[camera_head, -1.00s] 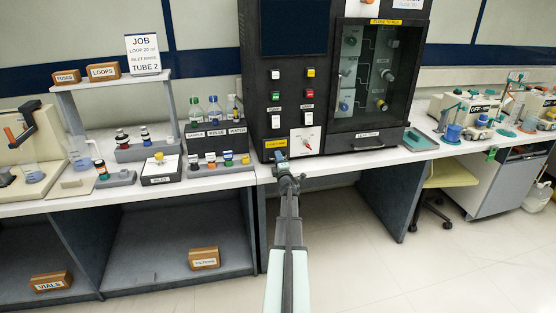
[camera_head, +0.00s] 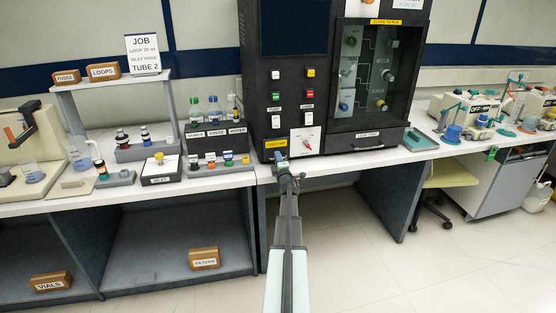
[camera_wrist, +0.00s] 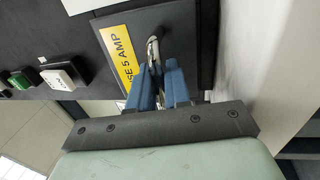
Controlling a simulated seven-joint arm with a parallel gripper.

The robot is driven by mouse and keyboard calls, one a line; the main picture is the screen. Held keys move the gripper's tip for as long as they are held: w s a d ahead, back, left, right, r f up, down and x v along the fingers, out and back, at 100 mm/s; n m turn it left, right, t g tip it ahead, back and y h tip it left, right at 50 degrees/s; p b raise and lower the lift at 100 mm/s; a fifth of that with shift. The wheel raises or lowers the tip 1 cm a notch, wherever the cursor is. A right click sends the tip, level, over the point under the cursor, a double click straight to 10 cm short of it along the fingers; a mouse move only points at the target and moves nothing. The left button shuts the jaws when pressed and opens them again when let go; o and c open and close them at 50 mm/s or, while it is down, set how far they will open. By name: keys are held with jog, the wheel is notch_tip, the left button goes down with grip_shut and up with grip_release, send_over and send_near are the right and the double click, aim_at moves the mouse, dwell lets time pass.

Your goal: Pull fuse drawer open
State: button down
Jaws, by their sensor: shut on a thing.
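The fuse drawer (camera_wrist: 183,43) is a dark front with a yellow label reading "…SE 5 AMP" (camera_wrist: 122,57) and a metal handle (camera_wrist: 153,50). In the head view its yellow label (camera_head: 275,143) shows at the lower left of the black cabinet. My gripper (camera_wrist: 160,76) has its blue fingers shut on the handle, seen in the wrist view. In the head view my gripper (camera_head: 281,160) is at the drawer, and my arm hides part of the front. I cannot tell whether the drawer stands out from the cabinet.
The black cabinet (camera_head: 292,50) stands on the white bench (camera_head: 215,182). A dial panel (camera_head: 306,141) is right of the drawer; a rack of bottles (camera_head: 216,142) and a black box (camera_head: 161,172) are left. The floor (camera_head: 345,260) in front is clear.

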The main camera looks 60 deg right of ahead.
jog(key=shift+s+a, duration=0.1)
jog(key=r+v, duration=0.3)
jog(key=v, duration=1.4)
jog(key=shift+s+a, duration=0.2)
jog(key=c, duration=1.3)
grip_release()
jog(key=shift+o, duration=0.2)
jog(key=v, duration=1.3)
jog(key=shift+s+a, duration=0.25)
